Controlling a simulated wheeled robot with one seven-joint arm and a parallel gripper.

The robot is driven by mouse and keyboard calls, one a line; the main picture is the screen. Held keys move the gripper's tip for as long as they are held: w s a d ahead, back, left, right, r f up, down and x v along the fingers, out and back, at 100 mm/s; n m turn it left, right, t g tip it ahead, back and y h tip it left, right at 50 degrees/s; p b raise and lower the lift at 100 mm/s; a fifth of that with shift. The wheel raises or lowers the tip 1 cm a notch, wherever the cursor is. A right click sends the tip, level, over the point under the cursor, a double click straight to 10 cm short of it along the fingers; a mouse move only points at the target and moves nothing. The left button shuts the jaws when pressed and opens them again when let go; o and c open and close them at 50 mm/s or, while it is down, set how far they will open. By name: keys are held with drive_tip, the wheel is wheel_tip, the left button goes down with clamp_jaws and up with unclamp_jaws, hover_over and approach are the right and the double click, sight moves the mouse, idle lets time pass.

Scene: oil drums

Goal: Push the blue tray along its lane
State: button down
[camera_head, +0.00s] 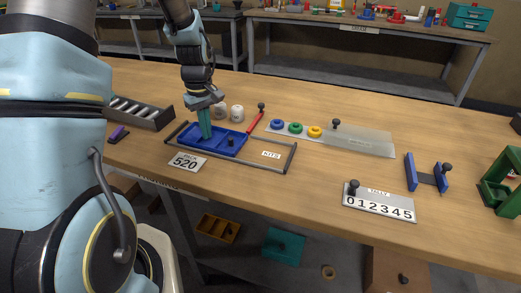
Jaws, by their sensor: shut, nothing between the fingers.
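The blue tray (227,143) lies flat at the left part of a dark-railed lane on the wooden table. A black knob (230,142) stands on its right part. The lane's front rail (255,165) runs to the right, and a white KITS label (271,154) lies on the bare right part. My gripper (206,135) points down with its green fingers shut and empty, over the tray's left part. The fingertips look to be at or inside the tray; I cannot tell whether they touch it.
A 520 card (187,162) lies in front of the lane. Two white cylinders (237,112) and a red-handled tool (256,118) are behind it. A grey roller rack (140,113) is at left. A plate with coloured rings (350,139) and a TALLY plate (380,203) lie to the right.

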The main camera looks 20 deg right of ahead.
drive_tip(key=shift+w+a, duration=1)
drive_tip(key=shift+a, duration=0.05)
drive_tip(key=shift+s+d+p, duration=0.25)
drive_tip(key=shift+p, duration=0.05)
wheel_tip(320, 180, up, 8)
drive_tip(key=p, duration=0.6)
idle(0.5)
